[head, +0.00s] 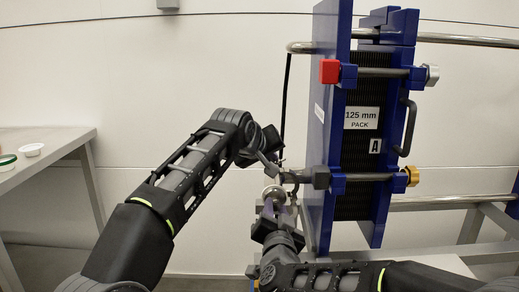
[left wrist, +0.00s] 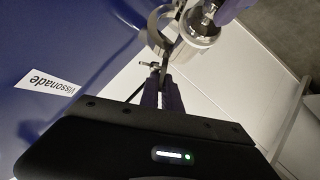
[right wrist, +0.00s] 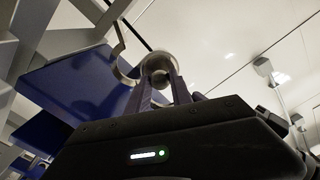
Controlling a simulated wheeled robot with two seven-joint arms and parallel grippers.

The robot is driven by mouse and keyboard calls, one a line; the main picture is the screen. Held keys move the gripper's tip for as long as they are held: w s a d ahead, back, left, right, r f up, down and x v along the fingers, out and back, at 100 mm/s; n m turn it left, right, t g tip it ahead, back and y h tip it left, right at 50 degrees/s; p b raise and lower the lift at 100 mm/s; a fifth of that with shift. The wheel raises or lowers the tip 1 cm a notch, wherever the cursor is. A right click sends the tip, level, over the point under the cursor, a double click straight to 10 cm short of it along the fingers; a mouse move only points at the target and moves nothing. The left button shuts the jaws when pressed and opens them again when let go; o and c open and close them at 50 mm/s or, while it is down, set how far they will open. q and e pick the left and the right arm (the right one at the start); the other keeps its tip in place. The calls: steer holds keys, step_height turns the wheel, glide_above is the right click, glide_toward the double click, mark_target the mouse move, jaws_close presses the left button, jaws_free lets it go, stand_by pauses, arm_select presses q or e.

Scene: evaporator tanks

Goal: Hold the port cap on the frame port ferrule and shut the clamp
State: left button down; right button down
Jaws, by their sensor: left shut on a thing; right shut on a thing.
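The port cap (head: 274,193) is a round silver disc beside the blue frame's left plate. My right gripper (head: 269,210) is below it and shut on it; the cap sits between the fingertips in the right wrist view (right wrist: 160,68). In the left wrist view the cap (left wrist: 204,28) shows with my right gripper's lilac fingers at its knob. The clamp (left wrist: 158,28) is a silver curved band beside the cap, standing open. My left gripper (left wrist: 163,88) is shut on a metal part of the clamp. The ferrule is mostly hidden, so I cannot tell whether the cap touches it.
The blue plate pack (head: 361,150) stands right of my grippers, with rods and a red block (head: 329,71). A grey side table (head: 45,142) at the left carries a white dish (head: 31,150). Rails run behind the pack. Open floor lies left of my arms.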

stand_by(0.8)
arm_select(q)
steer(key=shift+a+f+n+h, duration=0.5)
steer(key=shift+a+f+h, duration=0.15)
steer(key=shift+a+h, duration=0.2)
steer(key=shift+a, duration=0.1)
steer(key=shift+s+a+f+n+t+h, duration=0.1)
steer(key=shift+a+f+n+t+h, duration=0.3)
steer(key=shift+a+f+n+h, duration=0.35)
steer(key=shift+f, duration=0.1)
steer(key=shift+a+f+n+t+h, duration=0.3)
steer(key=shift+a+f+n+h, duration=0.2)
steer(key=shift+a+f, duration=0.35)
steer(key=shift+d+f, duration=0.1)
steer(key=shift+f, duration=0.05)
